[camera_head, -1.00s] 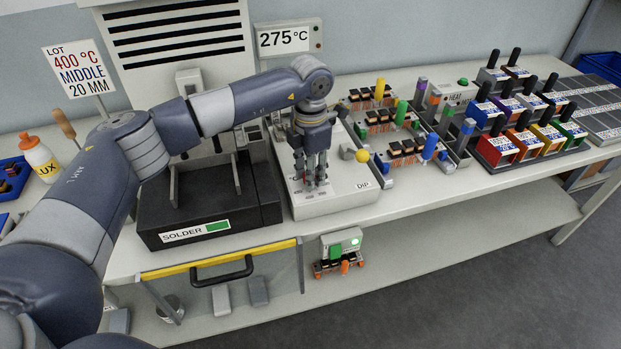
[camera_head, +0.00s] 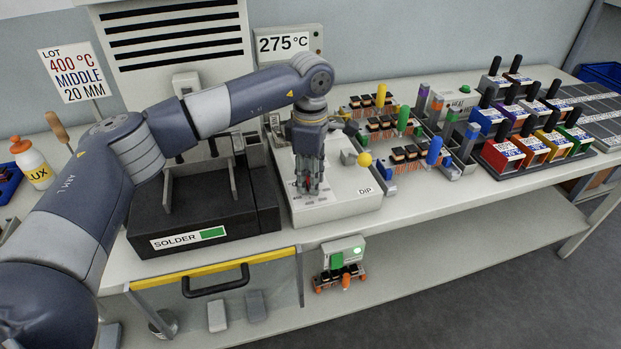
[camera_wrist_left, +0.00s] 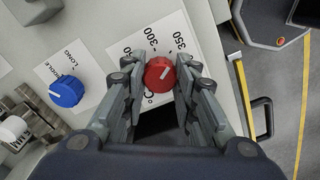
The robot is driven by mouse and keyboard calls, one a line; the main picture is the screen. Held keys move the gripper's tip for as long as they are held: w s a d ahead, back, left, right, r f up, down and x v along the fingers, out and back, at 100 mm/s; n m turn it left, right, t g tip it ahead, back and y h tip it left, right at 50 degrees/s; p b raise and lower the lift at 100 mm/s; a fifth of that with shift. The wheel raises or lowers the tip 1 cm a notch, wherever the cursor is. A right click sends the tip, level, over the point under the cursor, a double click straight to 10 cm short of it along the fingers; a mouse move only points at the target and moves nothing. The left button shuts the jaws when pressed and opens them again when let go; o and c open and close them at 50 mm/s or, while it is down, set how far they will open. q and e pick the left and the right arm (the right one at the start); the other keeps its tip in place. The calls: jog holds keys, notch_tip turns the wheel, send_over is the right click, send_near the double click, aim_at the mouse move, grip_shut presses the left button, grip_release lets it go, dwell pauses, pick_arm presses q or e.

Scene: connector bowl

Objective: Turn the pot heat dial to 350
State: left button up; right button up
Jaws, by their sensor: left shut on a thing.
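My left gripper (camera_head: 309,186) points down over the sloped dip panel (camera_head: 340,205). It is shut on the red heat dial (camera_wrist_left: 159,73), with one finger on each side of the knob in the left wrist view. The dial's white pointer line tilts toward the upper right of that view. The printed scale (camera_wrist_left: 155,42) beside it reads 300 and 350, with part of it hidden by the fingers. The display (camera_head: 287,44) on the back wall reads 275 °C. My right gripper is not in view.
A blue dial (camera_wrist_left: 66,88) sits beside the red one on the same panel. A yellow-knobbed lever (camera_head: 364,159) stands right of the gripper. The black solder pot (camera_head: 205,225) is to the left. Racks of parts fill the table to the right.

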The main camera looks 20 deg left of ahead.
pick_arm(q)
jog(key=shift+w+r+m, duration=0.1)
jog(key=shift+m, duration=0.2)
jog(key=o, duration=1.1)
notch_tip(320, 180, up, 12)
jog(key=shift+f, duration=0.1)
dwell(0.4)
